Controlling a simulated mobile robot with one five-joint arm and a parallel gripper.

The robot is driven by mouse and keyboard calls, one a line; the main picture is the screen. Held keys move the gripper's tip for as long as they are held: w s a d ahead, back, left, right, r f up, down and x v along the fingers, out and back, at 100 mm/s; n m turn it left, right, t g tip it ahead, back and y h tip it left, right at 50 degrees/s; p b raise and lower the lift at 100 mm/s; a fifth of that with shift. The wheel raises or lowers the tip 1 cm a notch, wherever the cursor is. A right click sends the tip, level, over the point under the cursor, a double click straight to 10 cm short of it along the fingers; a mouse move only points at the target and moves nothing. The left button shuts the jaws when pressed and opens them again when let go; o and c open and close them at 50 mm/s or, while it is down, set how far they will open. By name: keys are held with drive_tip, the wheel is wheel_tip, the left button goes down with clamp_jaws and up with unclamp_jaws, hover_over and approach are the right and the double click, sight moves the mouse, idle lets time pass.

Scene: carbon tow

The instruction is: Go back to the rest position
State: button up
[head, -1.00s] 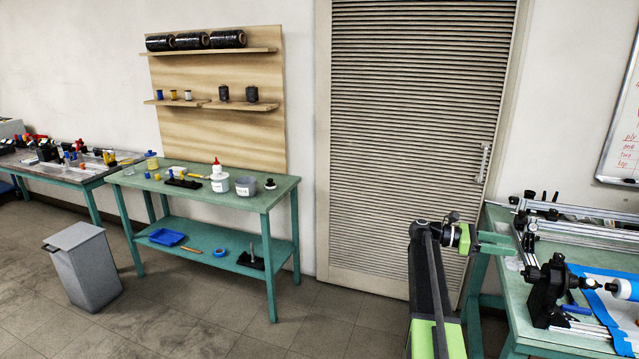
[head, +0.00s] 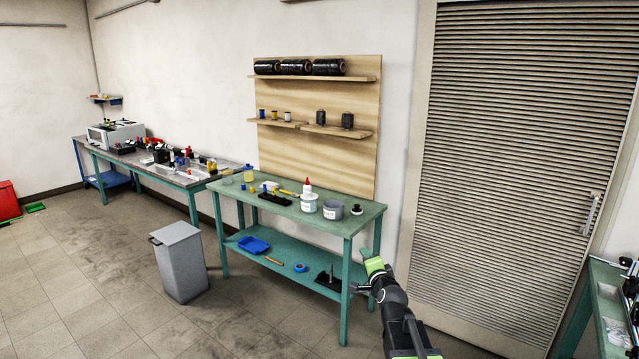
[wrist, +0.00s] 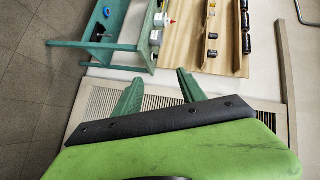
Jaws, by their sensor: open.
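My gripper (head: 364,270) is at the lower right of the middle in the head view, in front of the right end of the green workbench (head: 365,218) as seen from there. My arm reaches up to it from the bottom edge. In the wrist view my gripper (wrist: 160,92) shows two teal fingers spread apart, with nothing between them. The workbench and its wooden back panel (wrist: 182,45) appear turned sideways beyond the fingers.
A grey bin (head: 180,262) stands left of the workbench. A louvred door (head: 520,160) is at the right. Another green table (head: 612,318) is cut off at the right edge. Open floor (head: 80,290) lies at the left.

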drive_tip(key=s+a+f+n+g, duration=0.3)
drive_tip(key=s+f+n+g, duration=0.3)
drive_tip(key=s+f, duration=0.45)
drive_tip(key=s+d+f+n+g, duration=0.1)
drive_tip(key=s+f+n+g, duration=0.1)
drive_tip(key=s, duration=0.4)
drive_tip(key=s+d+f+n+g+h, duration=0.1)
drive_tip(key=s+d+f+n+g, duration=0.1)
drive_tip(key=s, duration=0.4)
drive_tip(key=s+d+f+n+g, duration=0.1)
drive_tip(key=s+f+n+g, duration=0.2)
drive_tip(key=s+f+g, duration=0.1)
drive_tip(key=shift+s+d+n+g+h, duration=0.3)
drive_tip(key=shift+s+g, duration=0.5)
drive_tip(key=shift+s, duration=0.45)
drive_tip(key=shift+f, duration=0.1)
drive_tip(key=shift+c, duration=1.3)
drive_tip(key=shift+d, duration=0.1)
